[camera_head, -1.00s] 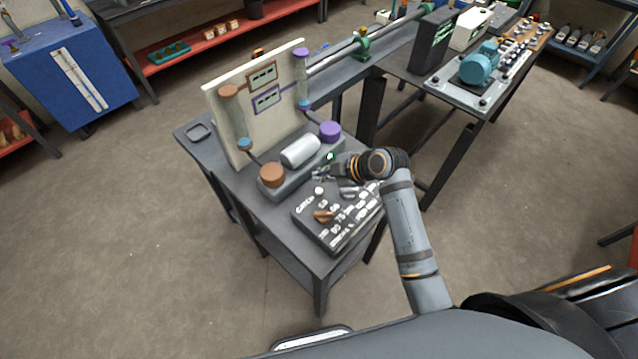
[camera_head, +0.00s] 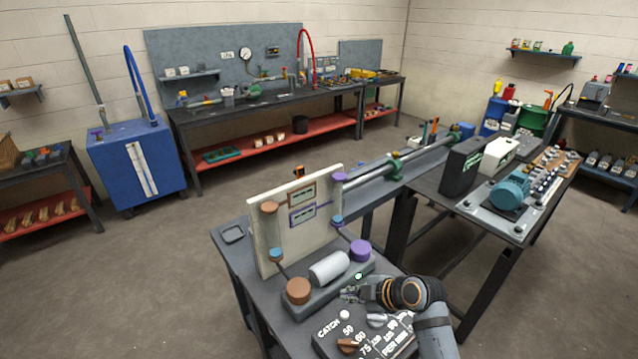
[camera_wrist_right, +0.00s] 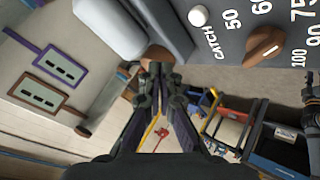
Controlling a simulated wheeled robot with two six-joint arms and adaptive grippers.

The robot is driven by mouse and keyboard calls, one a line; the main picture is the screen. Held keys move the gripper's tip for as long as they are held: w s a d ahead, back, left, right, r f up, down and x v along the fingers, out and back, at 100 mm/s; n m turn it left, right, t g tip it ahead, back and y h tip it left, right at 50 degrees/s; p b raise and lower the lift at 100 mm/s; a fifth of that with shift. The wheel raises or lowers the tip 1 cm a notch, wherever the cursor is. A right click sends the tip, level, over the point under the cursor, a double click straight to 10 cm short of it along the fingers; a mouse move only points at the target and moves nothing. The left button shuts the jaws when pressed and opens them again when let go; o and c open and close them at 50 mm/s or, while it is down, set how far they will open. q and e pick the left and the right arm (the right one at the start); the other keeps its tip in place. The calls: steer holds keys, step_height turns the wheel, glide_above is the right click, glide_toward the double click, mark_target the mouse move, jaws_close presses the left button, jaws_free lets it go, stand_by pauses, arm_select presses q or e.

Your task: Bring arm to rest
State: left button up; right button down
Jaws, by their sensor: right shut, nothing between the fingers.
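My right gripper (camera_head: 350,294) is shut and empty. It hovers between the fixture with the white cylinder (camera_head: 329,267) and the black control panel (camera_head: 350,325) marked "CATCH" and numbers. In the right wrist view its closed fingers (camera_wrist_right: 160,72) point toward the gap between the fixture and the panel (camera_wrist_right: 225,45). My right arm comes in from the bottom right of the head view, bent at the wrist. My left gripper is not in either view.
A cream upright board (camera_head: 290,240) with brown and purple tags stands on the near table (camera_head: 233,259). A second table with a teal motor (camera_head: 509,191) stands to the right. A blue cabinet (camera_head: 120,175) and workbench stand behind. Open floor lies to the left.

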steer(key=s+d+f+m+h, duration=0.1)
steer(key=s+m, duration=0.1)
steer(key=s+d+f+m+h, duration=0.1)
steer(key=s+d+m, duration=0.1)
steer(key=s, duration=0.1)
steer(key=s+d+f+m+g+h, duration=0.1)
steer(key=s+f+m, duration=0.1)
steer(key=shift+s+d, duration=0.35)
steer(key=shift+s, duration=0.05)
steer(key=s+d+m+g+h, duration=0.1)
steer(key=s+d+m+h, duration=0.1)
steer(key=s+d+m, duration=0.3)
steer(key=s+d+m+g+h, duration=0.1)
steer(key=s+d+m+h, duration=0.15)
steer(key=s+m, duration=0.35)
steer(key=s+d+f+g+b, duration=0.1)
steer(key=s+d+f, duration=0.1)
steer(key=f, duration=1.1)
steer(key=s+d+f, duration=0.1)
steer(key=s+f, duration=0.1)
steer(key=f, duration=1.1)
steer(key=s+d+f+g+b, duration=0.1)
steer(key=s+f, duration=1.7)
steer(key=f, duration=0.1)
steer(key=shift+s+m, duration=0.3)
steer(key=shift+s, duration=0.1)
steer(key=shift+d, duration=0.15)
stand_by(0.8)
